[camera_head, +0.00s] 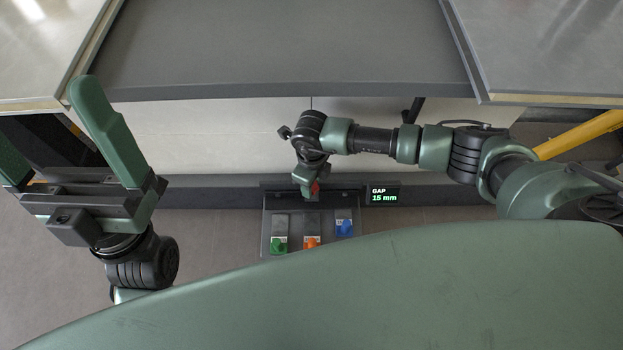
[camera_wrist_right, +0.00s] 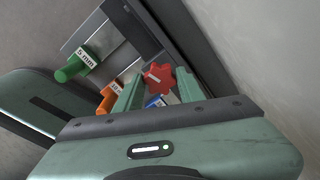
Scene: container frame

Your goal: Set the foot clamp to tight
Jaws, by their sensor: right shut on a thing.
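A red star-shaped knob (camera_head: 315,188) sits at the back of a dark metal unit (camera_head: 268,222) low at the foot of the pale panel. My right gripper (camera_head: 308,186) is shut on the red knob, which shows between its green fingers (camera_wrist_right: 158,90) in the right wrist view (camera_wrist_right: 157,77). A display (camera_head: 384,195) beside the unit reads "GAP 15 mm". Green (camera_head: 278,244), orange (camera_head: 311,241) and blue (camera_head: 344,227) handled pieces lie in the unit's slots. The green one's label reads "5 mm" in the wrist view. My left gripper (camera_head: 45,115) is open and empty at the left.
A grey shelf (camera_head: 280,45) spans above the pale panel (camera_head: 230,135), with light worktops (camera_head: 555,45) on both sides. A yellow bar (camera_head: 580,134) stands at the right, behind my right arm. Floor is clear left of the unit.

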